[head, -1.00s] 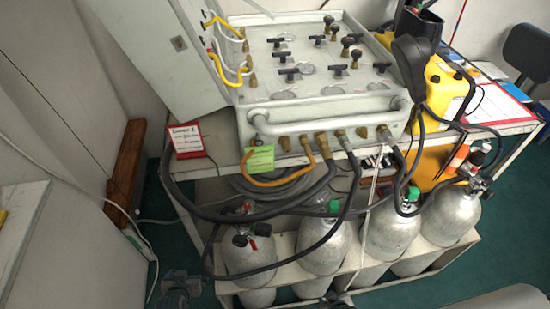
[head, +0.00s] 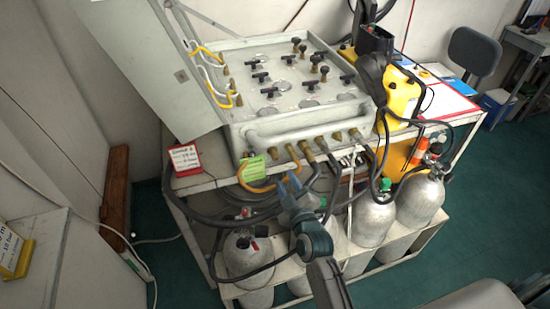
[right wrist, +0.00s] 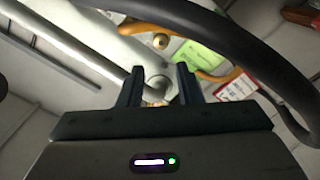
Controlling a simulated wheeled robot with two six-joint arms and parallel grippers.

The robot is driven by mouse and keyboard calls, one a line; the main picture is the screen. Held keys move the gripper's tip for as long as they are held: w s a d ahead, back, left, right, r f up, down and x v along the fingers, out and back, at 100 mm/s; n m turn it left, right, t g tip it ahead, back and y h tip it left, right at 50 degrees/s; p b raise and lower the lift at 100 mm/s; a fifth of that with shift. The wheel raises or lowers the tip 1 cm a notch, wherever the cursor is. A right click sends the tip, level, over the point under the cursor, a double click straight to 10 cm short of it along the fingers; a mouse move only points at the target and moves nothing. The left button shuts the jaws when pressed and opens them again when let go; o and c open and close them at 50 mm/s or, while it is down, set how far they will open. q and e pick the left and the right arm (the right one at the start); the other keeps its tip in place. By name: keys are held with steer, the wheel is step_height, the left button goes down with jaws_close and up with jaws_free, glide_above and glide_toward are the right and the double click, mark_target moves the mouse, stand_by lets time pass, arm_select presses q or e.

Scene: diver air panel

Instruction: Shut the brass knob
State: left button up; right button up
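Several brass fittings line the front edge of the grey air panel (head: 262,128); one brass fitting (head: 304,147) is right of the green tag. I cannot tell which one is the brass knob. My right gripper (head: 290,182) is raised in front of the panel, below these fittings. In the right wrist view its two fingers (right wrist: 160,82) are apart, with nothing visibly clamped. A brass-coloured fitting shows behind the fingertips, partly hidden, and another round brass end (right wrist: 160,41) is above them. My left gripper is not in view.
Black hoses (head: 205,215) and an orange hose loop (head: 262,187) hang near my right gripper. A green tag (head: 252,168) and red-framed card (head: 185,158) are at the left. Grey cylinders (head: 373,218) stand below. A yellow case (head: 402,95) is at right.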

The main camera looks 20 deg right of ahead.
mark_target(276, 159)
steer(key=w+p, duration=0.4)
steer(key=w, duration=0.5)
steer(key=shift+w, duration=0.15)
steer(key=shift+w+f, duration=0.2)
steer(key=shift+w, duration=0.35)
jaws_close()
